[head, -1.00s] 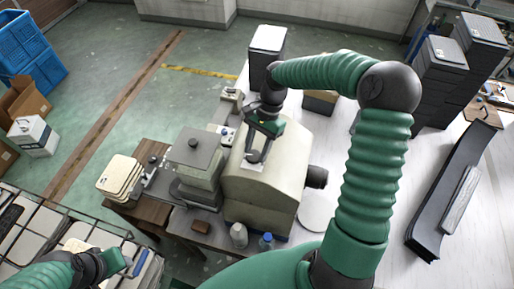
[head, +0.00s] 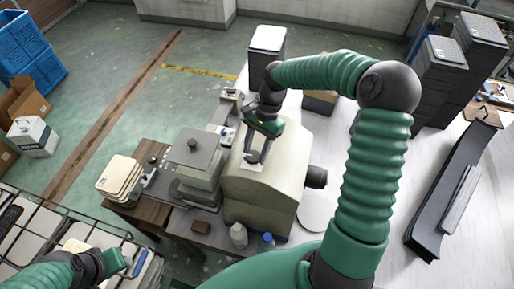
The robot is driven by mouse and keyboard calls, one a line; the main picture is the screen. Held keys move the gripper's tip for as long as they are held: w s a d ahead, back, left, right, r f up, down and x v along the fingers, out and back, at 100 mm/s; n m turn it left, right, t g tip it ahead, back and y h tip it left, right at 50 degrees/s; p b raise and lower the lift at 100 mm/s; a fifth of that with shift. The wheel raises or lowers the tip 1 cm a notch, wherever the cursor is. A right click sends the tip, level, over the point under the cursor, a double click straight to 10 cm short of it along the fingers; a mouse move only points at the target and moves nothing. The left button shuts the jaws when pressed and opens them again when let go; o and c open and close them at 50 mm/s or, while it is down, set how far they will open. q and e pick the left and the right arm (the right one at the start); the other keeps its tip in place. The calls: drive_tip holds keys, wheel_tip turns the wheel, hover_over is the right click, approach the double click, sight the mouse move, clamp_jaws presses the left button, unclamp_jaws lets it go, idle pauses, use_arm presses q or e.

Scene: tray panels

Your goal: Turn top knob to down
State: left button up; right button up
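A beige machine housing (head: 262,200) stands in the middle of the head view. A small white plate (head: 247,167) lies on its upper face, with a dark round knob (head: 253,156) at it. My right gripper (head: 256,152) reaches down over the housing, its fingertips at the knob. A gap shows between the fingers higher up, but I cannot tell whether the tips grip the knob or only flank it. The knob's pointing direction is too small and covered to read. My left gripper (head: 127,264) is at the lower left, away from the machine; its fingers are unclear.
A grey unit (head: 195,160) with a dark top knob stands left of the housing. Two bottles (head: 239,235) stand in front of it. A black cylinder (head: 316,177) sticks out on its right. A wire-framed crate (head: 75,225) is near my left gripper. Black stacks (head: 440,85) stand at right.

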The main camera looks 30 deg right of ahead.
drive_tip(key=o, duration=0.4)
drive_tip(key=shift+a+r, duration=0.1)
drive_tip(key=shift+a, duration=0.1)
drive_tip(key=shift+c, duration=0.2)
use_arm(q)
drive_tip(key=shift+s+a, duration=0.1)
drive_tip(key=shift+a, duration=0.3)
use_arm(e)
drive_tip(key=shift+a, duration=0.1)
use_arm(q)
drive_tip(key=b+x, duration=0.2)
drive_tip(key=s+b+x, duration=0.1)
drive_tip(key=b+x, duration=0.1)
drive_tip(key=shift+w+d+f, duration=0.1)
drive_tip(key=shift+w, duration=0.05)
use_arm(e)
drive_tip(key=v, duration=1.6)
drive_tip(key=shift+r, duration=0.4)
drive_tip(key=shift+w, duration=0.1)
